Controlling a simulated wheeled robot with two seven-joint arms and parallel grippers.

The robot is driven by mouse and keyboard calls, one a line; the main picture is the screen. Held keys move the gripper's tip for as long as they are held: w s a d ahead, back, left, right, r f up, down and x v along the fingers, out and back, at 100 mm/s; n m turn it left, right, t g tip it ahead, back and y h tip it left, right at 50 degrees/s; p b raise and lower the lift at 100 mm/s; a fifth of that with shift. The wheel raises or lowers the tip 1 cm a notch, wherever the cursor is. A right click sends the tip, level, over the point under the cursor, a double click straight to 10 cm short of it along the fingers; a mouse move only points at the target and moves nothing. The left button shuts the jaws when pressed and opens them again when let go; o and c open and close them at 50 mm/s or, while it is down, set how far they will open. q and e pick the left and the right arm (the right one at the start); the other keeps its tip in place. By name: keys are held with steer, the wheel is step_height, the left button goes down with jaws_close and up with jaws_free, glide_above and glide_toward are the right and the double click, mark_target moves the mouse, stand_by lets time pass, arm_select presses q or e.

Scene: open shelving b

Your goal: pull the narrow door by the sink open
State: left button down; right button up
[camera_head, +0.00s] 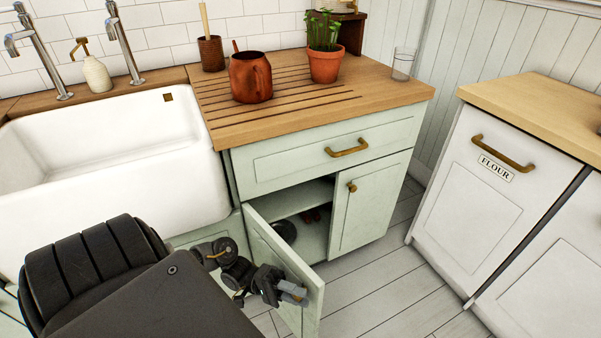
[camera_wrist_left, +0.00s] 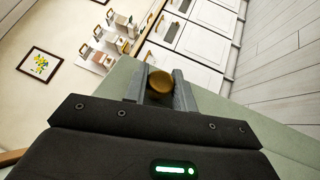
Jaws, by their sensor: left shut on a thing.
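The narrow door (camera_head: 311,312) by the sink is pale green and stands partly open, swung out from the cabinet. Dark shelf space shows behind it. My left gripper (camera_head: 292,292) is at the door's outer free edge. In the left wrist view my left gripper (camera_wrist_left: 160,88) is shut on the round brass knob (camera_wrist_left: 160,81) of the door. The knob is hidden in the head view. The white sink (camera_head: 110,165) is left of the cabinet. My right gripper is not in view.
The neighbouring cabinet door (camera_head: 368,205) is shut, under a drawer (camera_head: 325,150). A copper jug (camera_head: 250,80), potted plant (camera_head: 325,65) and glass (camera_head: 402,64) stand on the wooden worktop. A white flour cabinet (camera_head: 490,190) is at right. The floor (camera_head: 375,290) between is clear.

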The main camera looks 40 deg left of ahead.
arm_select(q)
steer(key=c, duration=1.2)
jaws_free()
steer(key=shift+o, duration=0.2)
steer(key=shift+a, duration=0.1)
